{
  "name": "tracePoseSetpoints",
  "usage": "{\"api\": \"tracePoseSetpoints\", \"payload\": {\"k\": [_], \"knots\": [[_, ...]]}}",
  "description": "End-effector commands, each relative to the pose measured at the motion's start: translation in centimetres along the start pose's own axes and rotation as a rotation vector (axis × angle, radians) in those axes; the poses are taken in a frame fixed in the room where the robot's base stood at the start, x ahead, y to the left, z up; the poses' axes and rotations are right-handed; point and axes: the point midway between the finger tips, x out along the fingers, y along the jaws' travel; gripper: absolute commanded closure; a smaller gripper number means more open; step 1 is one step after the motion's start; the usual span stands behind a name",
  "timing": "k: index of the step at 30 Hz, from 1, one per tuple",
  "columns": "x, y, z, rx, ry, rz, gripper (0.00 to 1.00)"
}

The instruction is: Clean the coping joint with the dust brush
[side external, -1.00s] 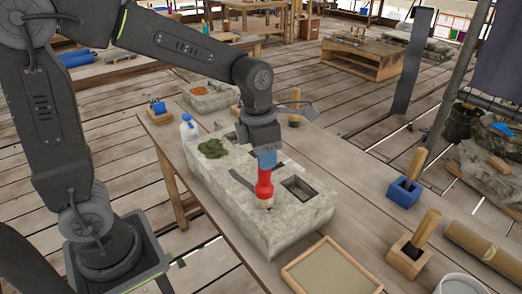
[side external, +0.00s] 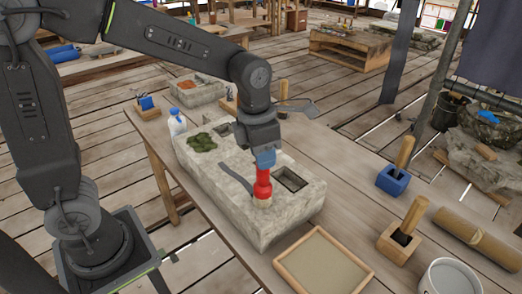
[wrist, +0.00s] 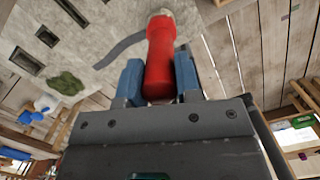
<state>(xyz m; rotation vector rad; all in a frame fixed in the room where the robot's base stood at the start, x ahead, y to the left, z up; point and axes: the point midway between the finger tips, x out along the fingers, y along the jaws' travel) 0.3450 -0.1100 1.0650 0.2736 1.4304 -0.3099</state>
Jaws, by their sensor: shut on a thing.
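The dust brush (side external: 262,188) has a red body and a pale tip. My gripper (side external: 265,160), with blue fingers, is shut on it and holds it upright, tip down, at the top of the pale stone block (side external: 222,207). I cannot tell whether the tip touches the stone. A dark grey curved strip (side external: 237,178), which looks like the coping joint, runs along the block's top just left of the brush. In the wrist view the brush (wrist: 159,60) sits between both fingers, and the strip (wrist: 118,50) ends beside its tip.
The block has rectangular pockets (side external: 291,179) and a moss patch (side external: 203,143). A white bottle (side external: 177,122) stands behind its left end. A framed tray (side external: 322,262), a blue holder (side external: 393,180) and a wooden holder (side external: 398,244) with handled tools stand front right. The table between is clear.

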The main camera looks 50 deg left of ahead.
Motion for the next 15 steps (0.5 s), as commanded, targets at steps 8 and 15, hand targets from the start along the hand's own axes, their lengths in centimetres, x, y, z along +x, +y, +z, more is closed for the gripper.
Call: {"api": "tracePoseSetpoints", "payload": {"k": [8,15], "knots": [[-0.7,0.0,0.1,0.000,-0.003,0.000,0.97],[-3.0,0.1,0.4,0.000,-0.004,0.001,0.97]]}}
